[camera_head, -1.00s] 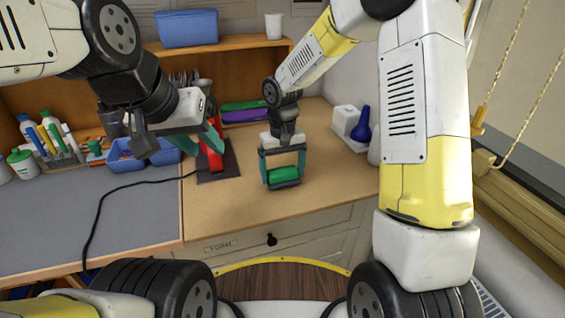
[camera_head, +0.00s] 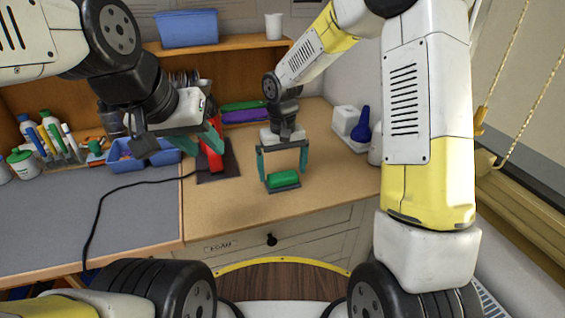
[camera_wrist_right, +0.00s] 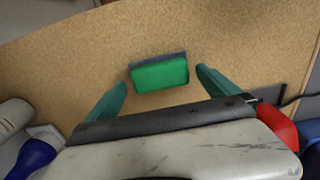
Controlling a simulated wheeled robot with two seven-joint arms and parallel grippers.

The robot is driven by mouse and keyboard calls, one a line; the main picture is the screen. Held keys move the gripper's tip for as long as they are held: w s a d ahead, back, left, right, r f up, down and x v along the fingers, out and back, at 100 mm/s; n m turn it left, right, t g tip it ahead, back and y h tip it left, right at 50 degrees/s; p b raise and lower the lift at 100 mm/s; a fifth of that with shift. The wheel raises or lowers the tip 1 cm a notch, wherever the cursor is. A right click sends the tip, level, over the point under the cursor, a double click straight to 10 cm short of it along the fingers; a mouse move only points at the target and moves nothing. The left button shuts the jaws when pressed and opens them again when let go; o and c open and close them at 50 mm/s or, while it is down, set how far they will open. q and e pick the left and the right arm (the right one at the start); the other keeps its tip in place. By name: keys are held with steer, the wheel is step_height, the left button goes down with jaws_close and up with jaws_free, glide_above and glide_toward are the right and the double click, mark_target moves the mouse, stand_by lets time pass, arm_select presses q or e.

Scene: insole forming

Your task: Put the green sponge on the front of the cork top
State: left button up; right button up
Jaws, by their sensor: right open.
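The green sponge (camera_head: 284,179), with a dark grey layer, lies on the front part of the cork top (camera_head: 240,203), close to its front edge. In the right wrist view the sponge (camera_wrist_right: 160,73) rests on the cork. My right gripper (camera_head: 283,170) is open above and around the sponge; its green fingers stand apart from both ends, with gaps on each side. My left gripper (camera_head: 180,146) hangs at the left near the red tool and looks open and empty.
A red tool (camera_head: 211,158) sits on a dark pad with a black cable across the grey mat (camera_head: 130,215). A blue bin (camera_head: 140,157) and bottles stand at left. A blue bulb (camera_head: 362,125) stands at right. Cork beside the sponge is clear.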

mark_target(283, 175)
step_height(283, 175, up, 9)
steer(key=s+d+r+m+t+y, duration=0.1)
steer(key=s+d+r+t, duration=0.2)
steer(key=s+d+r, duration=0.65)
steer(key=s+d+r+m+t, duration=0.1)
steer(key=s+d, duration=0.1)
steer(key=s, duration=0.3)
steer(key=s+d+r+m+t+y, duration=0.1)
steer(key=s+d+t, duration=0.1)
steer(key=s, duration=0.3)
steer(key=shift+s+d+r, duration=0.15)
steer(key=shift+s+d, duration=0.05)
steer(key=shift+d, duration=0.1)
